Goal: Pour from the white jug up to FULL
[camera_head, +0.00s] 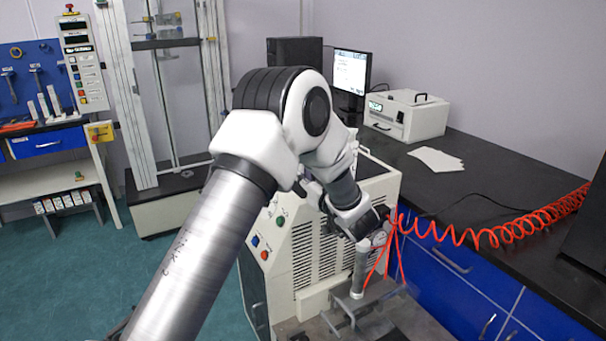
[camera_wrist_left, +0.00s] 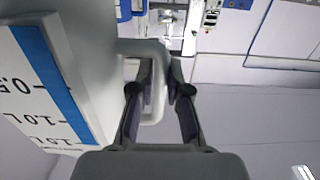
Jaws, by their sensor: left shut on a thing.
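The white jug (camera_wrist_left: 88,75) fills the left of the left wrist view. Its side carries a scale panel with a blue stripe and black litre marks. Its loop handle (camera_wrist_left: 155,48) reaches between the fingers of my left gripper (camera_wrist_left: 160,85), which is shut on it. In the head view my left gripper (camera_head: 372,222) is at the end of my arm, above the front of the beige machine (camera_head: 320,250), and largely hidden by the wrist. I cannot make out the jug there. No FULL mark and no liquid show. My right gripper is not in view.
A red coiled hose (camera_head: 490,236) runs from beside the gripper to the right. The black counter (camera_head: 490,190) holds a white box device (camera_head: 408,115), a monitor (camera_head: 350,72) and paper sheets (camera_head: 436,159).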

